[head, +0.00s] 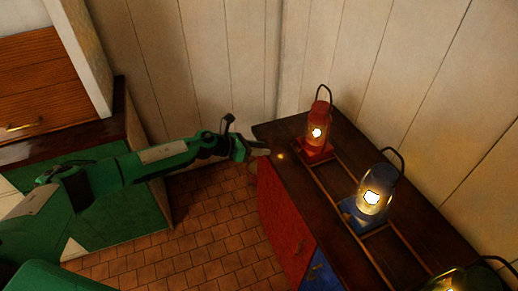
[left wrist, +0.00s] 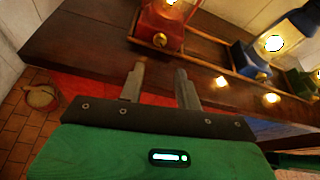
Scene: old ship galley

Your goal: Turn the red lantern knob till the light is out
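The red lantern (head: 317,128) stands upright and lit on the dark wooden counter (head: 275,133). In the left wrist view its red base (left wrist: 150,22) shows at the top, with a round brass knob (left wrist: 160,40) on the side facing me. My left gripper (head: 260,148) is at the counter's near edge, left of the red lantern and apart from it. In the left wrist view the two fingers of my left gripper (left wrist: 160,70) are spread with nothing between them, pointing toward the knob. My right gripper is not in view.
A lit blue lantern (head: 375,190) and another lit lantern (head: 452,283) stand further along the counter, with wooden rails around the bases. The plank wall is close behind. A round basket (left wrist: 42,97) sits on the tiled floor.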

